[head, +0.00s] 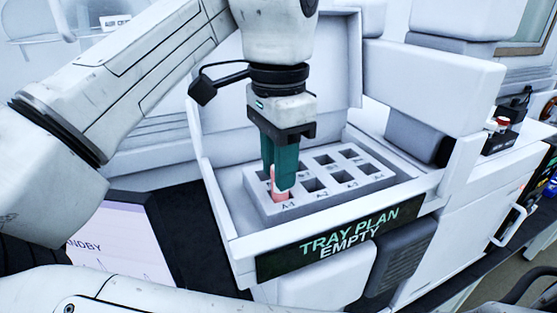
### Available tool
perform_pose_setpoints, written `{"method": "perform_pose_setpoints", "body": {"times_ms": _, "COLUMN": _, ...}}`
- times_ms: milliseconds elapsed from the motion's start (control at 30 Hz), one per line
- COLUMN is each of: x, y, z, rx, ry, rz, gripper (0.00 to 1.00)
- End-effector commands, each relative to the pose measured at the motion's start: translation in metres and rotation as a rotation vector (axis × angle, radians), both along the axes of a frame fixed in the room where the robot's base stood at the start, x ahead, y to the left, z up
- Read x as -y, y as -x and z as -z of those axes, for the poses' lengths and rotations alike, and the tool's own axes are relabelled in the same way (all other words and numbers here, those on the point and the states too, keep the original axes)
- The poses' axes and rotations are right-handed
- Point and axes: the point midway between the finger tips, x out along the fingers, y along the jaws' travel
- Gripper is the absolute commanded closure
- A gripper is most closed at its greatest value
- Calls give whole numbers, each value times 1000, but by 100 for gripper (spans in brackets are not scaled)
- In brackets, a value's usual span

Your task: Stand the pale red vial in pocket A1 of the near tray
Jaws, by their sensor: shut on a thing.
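The pale red vial (279,194) is upright between the green fingers of my gripper (280,186). My gripper points down and is shut on the vial. The near tray (308,207) is a grey block with square pockets in rows, lying in an open white drawer or bay. The vial is at the front left pocket, marked A-1. Its lower end meets the pocket's opening, but I cannot tell how deep it sits. The fingers hide part of the vial and the pockets behind it. The other pockets that I can see look empty.
A dark sign (340,240) on the bay's front reads "TRAY PLAN EMPTY". White walls of the instrument rise behind and beside the tray. A screen (110,235) stands at the lower left. A small dark rack with a red-topped item (502,122) is at the right.

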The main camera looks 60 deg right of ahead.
Motion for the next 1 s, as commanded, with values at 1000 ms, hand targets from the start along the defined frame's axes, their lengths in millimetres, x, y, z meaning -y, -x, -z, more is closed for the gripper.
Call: {"method": "perform_pose_setpoints", "body": {"times_ms": 1000, "x": 0, "y": 0, "z": 13, "rx": 0, "ry": 0, "rz": 0, "gripper": 62}}
